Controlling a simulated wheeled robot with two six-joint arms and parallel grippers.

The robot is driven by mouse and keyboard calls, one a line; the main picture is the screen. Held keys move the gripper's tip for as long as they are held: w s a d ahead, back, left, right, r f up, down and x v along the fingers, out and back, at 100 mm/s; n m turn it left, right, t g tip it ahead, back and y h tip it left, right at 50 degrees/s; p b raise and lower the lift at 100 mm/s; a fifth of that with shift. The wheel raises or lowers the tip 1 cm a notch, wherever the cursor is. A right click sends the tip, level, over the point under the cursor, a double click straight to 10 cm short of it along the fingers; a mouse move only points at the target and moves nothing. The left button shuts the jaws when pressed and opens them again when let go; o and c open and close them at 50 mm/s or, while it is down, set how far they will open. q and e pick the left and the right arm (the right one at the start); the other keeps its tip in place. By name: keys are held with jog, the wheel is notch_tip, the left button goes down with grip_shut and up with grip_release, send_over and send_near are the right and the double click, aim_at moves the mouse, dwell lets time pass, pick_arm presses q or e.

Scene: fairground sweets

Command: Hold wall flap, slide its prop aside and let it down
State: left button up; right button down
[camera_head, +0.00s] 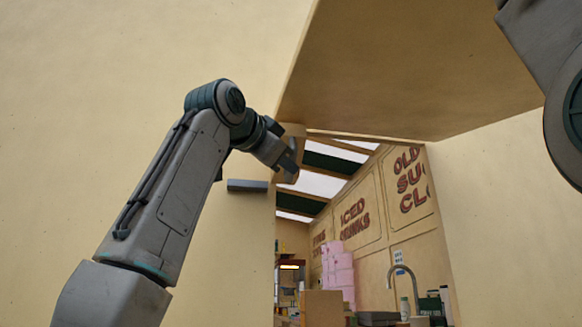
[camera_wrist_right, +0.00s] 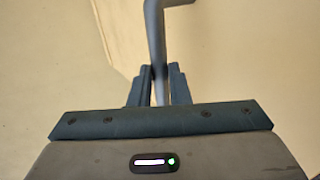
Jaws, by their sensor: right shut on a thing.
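The wall flap (camera_head: 410,65), a broad tan panel, is raised above the opening in the wall. My left gripper (camera_head: 290,160) is at the opening's upper left corner, below the flap's edge; its fingers are small and partly overlapped, so whether they are open is unclear. In the right wrist view my right gripper (camera_wrist_right: 158,86) is shut on a bent grey bar (camera_wrist_right: 154,30) in front of a tan panel. The right gripper is outside the head view. I cannot clearly pick out the prop; a short wooden piece (camera_head: 293,129) shows just above my left gripper.
A grey block (camera_head: 247,186) sits on the wall left of the opening. Inside are pink boxes (camera_head: 338,270), a brown box (camera_head: 322,304), a curved tap (camera_head: 405,273) and a green container (camera_head: 430,306).

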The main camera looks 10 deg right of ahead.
pick_arm(q)
jog(key=shift+x, duration=1.65)
grip_shut()
